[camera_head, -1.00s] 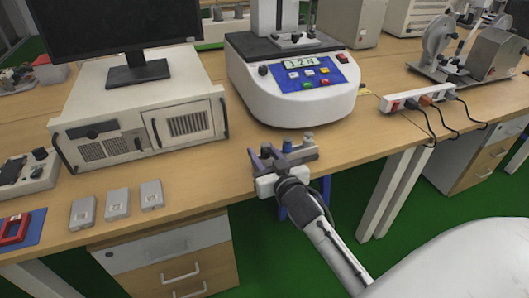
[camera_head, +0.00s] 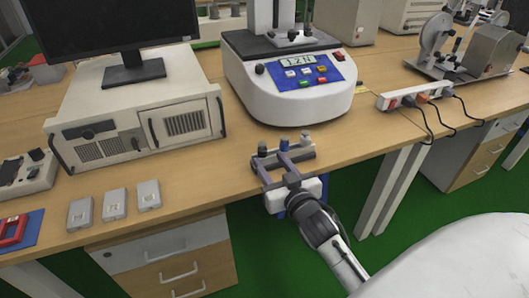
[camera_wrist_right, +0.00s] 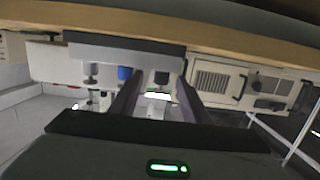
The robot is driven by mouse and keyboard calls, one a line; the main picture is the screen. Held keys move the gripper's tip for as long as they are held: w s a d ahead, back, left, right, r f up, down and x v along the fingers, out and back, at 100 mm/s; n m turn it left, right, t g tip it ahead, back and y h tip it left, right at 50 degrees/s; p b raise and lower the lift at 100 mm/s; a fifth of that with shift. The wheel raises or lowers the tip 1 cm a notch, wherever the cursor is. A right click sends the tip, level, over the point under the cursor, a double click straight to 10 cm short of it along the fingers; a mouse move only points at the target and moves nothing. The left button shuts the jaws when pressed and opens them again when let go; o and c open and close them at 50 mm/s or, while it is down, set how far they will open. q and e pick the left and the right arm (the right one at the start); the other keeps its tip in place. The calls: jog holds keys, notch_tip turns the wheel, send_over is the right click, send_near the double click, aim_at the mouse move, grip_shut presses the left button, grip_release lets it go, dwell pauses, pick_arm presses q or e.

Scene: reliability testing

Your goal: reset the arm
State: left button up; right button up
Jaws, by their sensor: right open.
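My right gripper (camera_head: 271,163) is at the front edge of the wooden table, below the white tester. Its dark fingers are apart, with nothing visibly held between them. A grey bar with small knobs, one of them blue, (camera_head: 301,154) lies at the table edge by the fingertips; I cannot tell if they touch it. In the right wrist view the two fingers (camera_wrist_right: 156,90) reach towards the same grey bar (camera_wrist_right: 105,50), which appears upside down. My left gripper is not in view.
The white tester (camera_head: 295,103) with a blue panel stands behind the bar. A beige computer case (camera_head: 135,120) is to the left, with several small grey boxes (camera_head: 115,204) in front. A power strip (camera_head: 413,97) with cables lies to the right. Drawers (camera_head: 170,255) stand below.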

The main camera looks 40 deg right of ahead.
jog(key=v, duration=0.5)
jog(key=shift+w+a+r, duration=0.1)
jog(key=shift+a+r, duration=0.1)
jog(key=shift+r, duration=0.1)
jog(key=s+a+f+n+g+y, duration=0.2)
jog(key=s+a+f+g+y, duration=0.1)
jog(key=s+a+f, duration=0.5)
jog(key=s+a+f+n+g+y, duration=0.3)
jog(key=s+a+f, duration=0.6)
jog(key=f, duration=0.4)
jog(key=shift+s+f+g+y, duration=0.3)
jog(key=shift+s+g, duration=0.1)
jog(key=shift+g, duration=0.2)
